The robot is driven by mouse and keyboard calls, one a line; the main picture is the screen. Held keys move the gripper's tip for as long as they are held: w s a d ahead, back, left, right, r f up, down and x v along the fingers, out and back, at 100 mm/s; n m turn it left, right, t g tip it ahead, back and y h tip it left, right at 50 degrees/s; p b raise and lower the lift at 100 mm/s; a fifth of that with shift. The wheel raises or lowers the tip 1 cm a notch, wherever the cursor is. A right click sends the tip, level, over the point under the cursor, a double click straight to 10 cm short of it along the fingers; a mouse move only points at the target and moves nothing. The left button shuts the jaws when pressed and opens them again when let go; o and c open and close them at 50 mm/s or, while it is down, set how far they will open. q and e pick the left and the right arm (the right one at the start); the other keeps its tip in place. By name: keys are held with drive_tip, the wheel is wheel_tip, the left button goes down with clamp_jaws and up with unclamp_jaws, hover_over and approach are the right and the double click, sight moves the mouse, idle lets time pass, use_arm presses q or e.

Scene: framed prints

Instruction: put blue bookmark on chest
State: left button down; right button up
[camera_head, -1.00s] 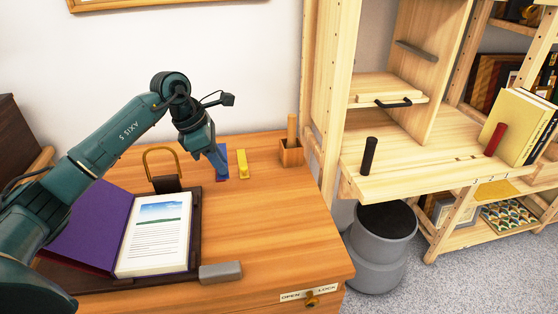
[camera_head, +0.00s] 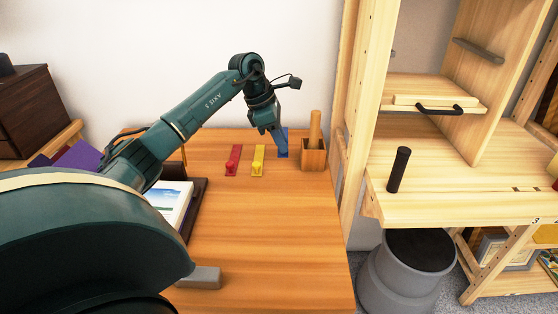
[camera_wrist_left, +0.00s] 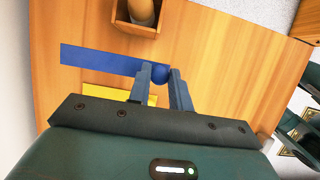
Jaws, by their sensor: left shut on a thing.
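The blue bookmark (camera_head: 283,143) is a flat strip with a round knob. It is at the back of the wooden desk, between the yellow bookmark (camera_head: 258,160) and the wooden pencil box. In the left wrist view the bookmark (camera_wrist_left: 100,58) extends left from my left gripper (camera_wrist_left: 164,85), whose fingers are shut at its knob. My left gripper also shows in the head view (camera_head: 275,132). I cannot tell whether the bookmark touches the desk. A dark brown chest of drawers (camera_head: 38,115) stands at the far left. My right gripper is not in view.
A red bookmark (camera_head: 233,160) lies left of the yellow one. The wooden box (camera_head: 314,158) stands close right of the blue bookmark. My left arm partly covers the open book (camera_head: 170,200). The desk's front right is clear. A shelf (camera_head: 450,205) stands right.

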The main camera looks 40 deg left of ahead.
sight(279, 153)
use_arm(q)
drive_tip(key=shift+f+b, duration=0.4)
drive_tip(key=shift+f, duration=2.65)
drive_tip(key=shift+f, duration=0.1)
drive_tip(key=c, duration=1.3)
unclamp_jaws()
drive_tip(key=shift+r, duration=0.2)
drive_tip(key=p+v, duration=0.1)
drive_tip(key=v, duration=1.1)
drive_tip(key=shift+p, duration=0.35)
